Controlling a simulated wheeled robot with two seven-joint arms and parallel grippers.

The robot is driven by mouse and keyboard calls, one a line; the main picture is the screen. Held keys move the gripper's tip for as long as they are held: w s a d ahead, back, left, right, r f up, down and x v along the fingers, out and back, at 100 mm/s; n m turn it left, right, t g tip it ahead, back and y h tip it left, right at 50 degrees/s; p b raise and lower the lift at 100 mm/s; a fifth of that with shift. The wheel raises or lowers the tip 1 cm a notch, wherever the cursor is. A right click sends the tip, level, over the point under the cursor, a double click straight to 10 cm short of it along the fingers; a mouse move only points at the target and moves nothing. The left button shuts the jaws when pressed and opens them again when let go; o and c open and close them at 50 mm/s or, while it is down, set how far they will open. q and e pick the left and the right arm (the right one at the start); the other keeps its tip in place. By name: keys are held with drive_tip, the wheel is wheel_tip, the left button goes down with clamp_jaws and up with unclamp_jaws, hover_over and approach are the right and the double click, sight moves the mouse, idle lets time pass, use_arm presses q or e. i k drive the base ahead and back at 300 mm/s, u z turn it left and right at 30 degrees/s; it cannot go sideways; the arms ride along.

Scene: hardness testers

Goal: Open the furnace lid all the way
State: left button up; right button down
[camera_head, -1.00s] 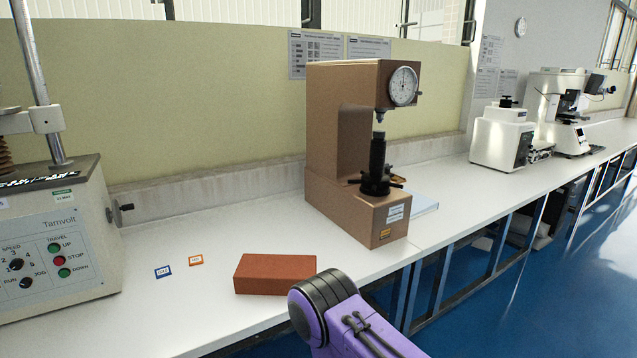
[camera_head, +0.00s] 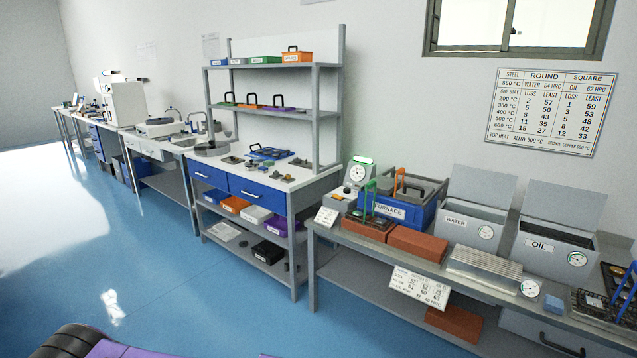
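The furnace (camera_head: 418,217) is a blue box with a white label reading FURNACE, on the grey bench at the right. Grey parts with a dark handle show on its top, and an orange upright piece stands there too. At this size I cannot tell how far its lid is open. A green-handled tool stands in front of the furnace and partly hides it. Neither of my grippers is in view; only a purple and black part of my arm shows at the bottom left, far from the furnace.
Red-brown bricks (camera_head: 417,244) lie in front of the furnace. The water tank (camera_head: 468,228) and oil tank (camera_head: 548,256) stand to its right with lids raised. A dial instrument (camera_head: 357,174) is to its left. A shelved workbench (camera_head: 270,188) stands further left. Blue floor (camera_head: 190,290) is clear in front.

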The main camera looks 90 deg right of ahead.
sight(411, 192)
drive_tip(key=z, duration=3.8)
drive_tip(key=i, duration=1.75)
drive_tip(key=z, duration=0.2)
